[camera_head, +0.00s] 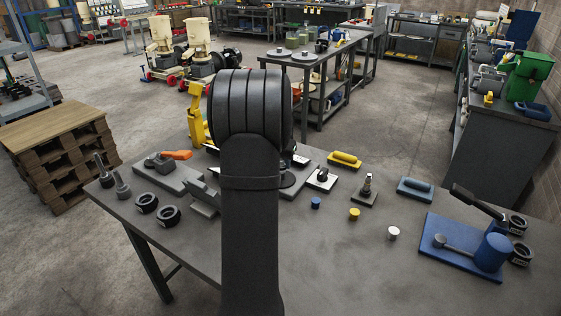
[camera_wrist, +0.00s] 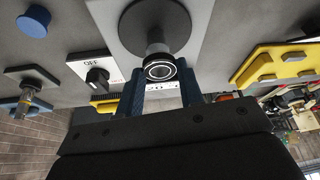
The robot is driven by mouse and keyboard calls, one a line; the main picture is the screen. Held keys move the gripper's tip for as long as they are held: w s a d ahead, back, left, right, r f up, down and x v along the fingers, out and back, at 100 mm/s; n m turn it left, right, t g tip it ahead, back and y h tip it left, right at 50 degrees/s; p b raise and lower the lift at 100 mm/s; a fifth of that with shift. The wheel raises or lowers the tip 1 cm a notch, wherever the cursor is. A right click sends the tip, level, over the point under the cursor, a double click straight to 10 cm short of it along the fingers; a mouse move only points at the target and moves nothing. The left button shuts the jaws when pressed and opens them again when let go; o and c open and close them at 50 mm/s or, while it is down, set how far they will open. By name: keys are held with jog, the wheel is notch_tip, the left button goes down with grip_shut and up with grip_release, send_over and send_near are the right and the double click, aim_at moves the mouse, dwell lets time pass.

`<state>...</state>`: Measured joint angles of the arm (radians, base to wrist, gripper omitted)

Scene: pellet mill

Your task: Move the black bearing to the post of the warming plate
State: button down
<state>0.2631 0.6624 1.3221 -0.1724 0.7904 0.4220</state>
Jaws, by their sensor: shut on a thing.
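In the wrist view my gripper (camera_wrist: 160,84) is shut on a small black bearing (camera_wrist: 160,69), with one finger on each side of it. A metal post (camera_wrist: 156,43) rises from a dark round disc (camera_wrist: 156,14) on a light grey plate (camera_wrist: 112,14), the warming plate by its look. The bearing lines up with the post's end in this view; I cannot tell whether it is around the post or just above it.
An OFF switch plate (camera_head: 321,180) stands close to the right of the warming plate. Black rings (camera_head: 168,215) lie front left. The front middle of the bench is clear.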

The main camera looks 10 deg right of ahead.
jog(key=shift+f, duration=0.15)
jog(key=shift+f, duration=0.45)
jog(key=shift+f, duration=0.2)
grip_release()
dwell(0.6)
jog(key=shift+r, duration=0.1)
jog(key=v, duration=0.9)
dwell(1.0)
